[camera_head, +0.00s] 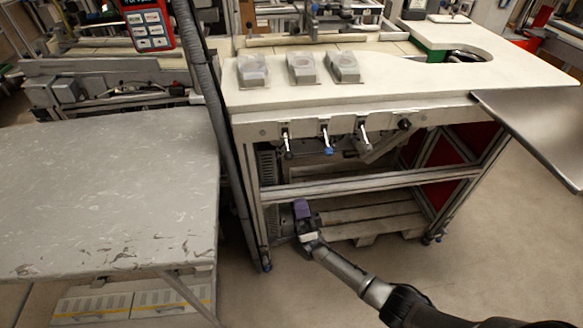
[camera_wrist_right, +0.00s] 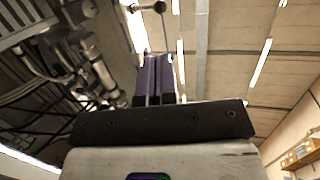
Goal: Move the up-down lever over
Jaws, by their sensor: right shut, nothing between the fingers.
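Several small levers hang in a row on the front edge of the white workbench: a left lever (camera_head: 287,142), a middle lever with a blue tip (camera_head: 327,140) and a right lever (camera_head: 364,136). I cannot tell which is the up-down lever. My right gripper (camera_head: 301,207), with purple fingers, is low in front of the bench's lower frame, below the levers and apart from them. In the right wrist view its shut, empty fingers (camera_wrist_right: 155,78) point up. A thin rod with a dark ball end (camera_wrist_right: 160,7) shows beyond the fingertips. My left gripper is not in view.
The workbench top (camera_head: 420,85) holds three grey blocks (camera_head: 306,68). A bench crossbar (camera_head: 370,187) runs behind my gripper, above a wooden pallet (camera_head: 375,218). A worn grey table (camera_head: 100,190) stands left; a dark panel (camera_head: 540,125) juts out right. The floor in front is open.

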